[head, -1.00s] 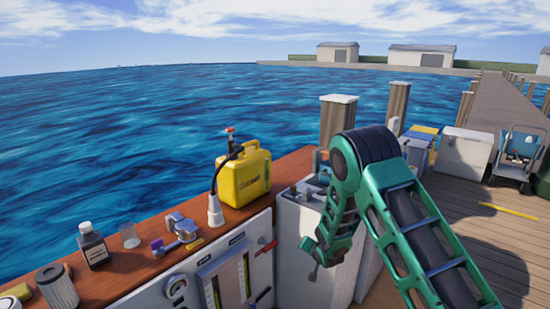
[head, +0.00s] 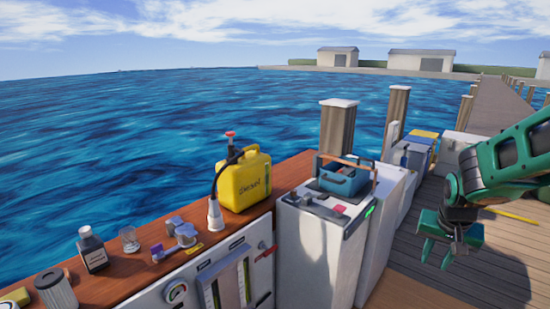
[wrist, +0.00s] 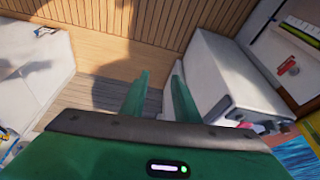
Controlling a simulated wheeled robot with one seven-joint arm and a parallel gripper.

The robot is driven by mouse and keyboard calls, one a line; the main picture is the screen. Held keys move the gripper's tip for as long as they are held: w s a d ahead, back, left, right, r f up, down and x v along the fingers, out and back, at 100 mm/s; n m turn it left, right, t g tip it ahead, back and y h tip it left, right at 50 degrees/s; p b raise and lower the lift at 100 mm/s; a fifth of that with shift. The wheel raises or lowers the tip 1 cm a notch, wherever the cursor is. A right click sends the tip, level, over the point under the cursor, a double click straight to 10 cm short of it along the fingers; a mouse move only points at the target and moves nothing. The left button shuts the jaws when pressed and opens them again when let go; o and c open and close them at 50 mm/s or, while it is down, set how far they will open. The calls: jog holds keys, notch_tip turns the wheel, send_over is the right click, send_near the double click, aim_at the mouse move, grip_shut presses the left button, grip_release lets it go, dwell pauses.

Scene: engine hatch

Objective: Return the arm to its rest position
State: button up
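My arm, green with black joints, enters the head view from the right edge and bends down over the dock. My gripper (head: 437,258) hangs low over the planks, right of the white cabinet (head: 312,250) and touching nothing. The wrist view shows its two green fingers (wrist: 159,80) standing apart with nothing between them, so it is open and empty. Bare wooden planks show beyond the fingers.
A teal tool bag (head: 345,181) sits on the cabinet. The wooden counter (head: 120,280) holds a yellow fuel can (head: 245,182), a dark bottle (head: 92,250), a glass (head: 129,240) and a filter (head: 56,290). Boxes stand behind the arm; the dock planks (head: 400,285) are clear.

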jog(key=s+r+g+y, duration=0.1)
jog(key=s+r, duration=0.1)
jog(key=s, duration=1.1)
jog(key=s+r+g+y, duration=0.1)
jog(key=s+r+g, duration=0.1)
jog(key=s, duration=1.1)
jog(key=shift+a+r, duration=0.3)
jog(key=shift+r, duration=0.1)
jog(key=shift+w, duration=0.1)
jog(key=shift+w+f, duration=0.25)
jog(key=shift+w, duration=0.35)
